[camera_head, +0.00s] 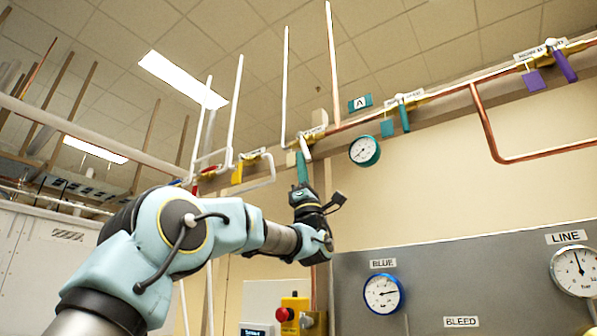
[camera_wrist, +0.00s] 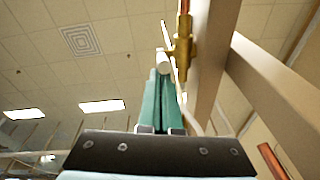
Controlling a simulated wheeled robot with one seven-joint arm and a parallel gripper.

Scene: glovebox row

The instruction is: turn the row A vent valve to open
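A valve with a white lever handle (camera_head: 305,149) hangs on the copper pipe left of the teal "A" sign (camera_head: 360,103). In the wrist view the rounded end of its white handle (camera_wrist: 165,57) and its brass body (camera_wrist: 183,45) show beyond my fingertips. My gripper (camera_head: 302,158) points up at this handle from below. Its teal fingers (camera_wrist: 160,92) lie close together with their tips at the handle. Whether they pinch it is hidden. Another valve, with a teal handle (camera_head: 404,117), sits right of the sign. The valve labels are too small to read surely.
A teal-rimmed gauge (camera_head: 364,150) is on the wall right of my gripper. A valve with a purple handle (camera_head: 564,66) is farther right. A grey panel with a blue gauge (camera_head: 383,293) stands below. A beam (camera_wrist: 212,60) runs close right of my fingers.

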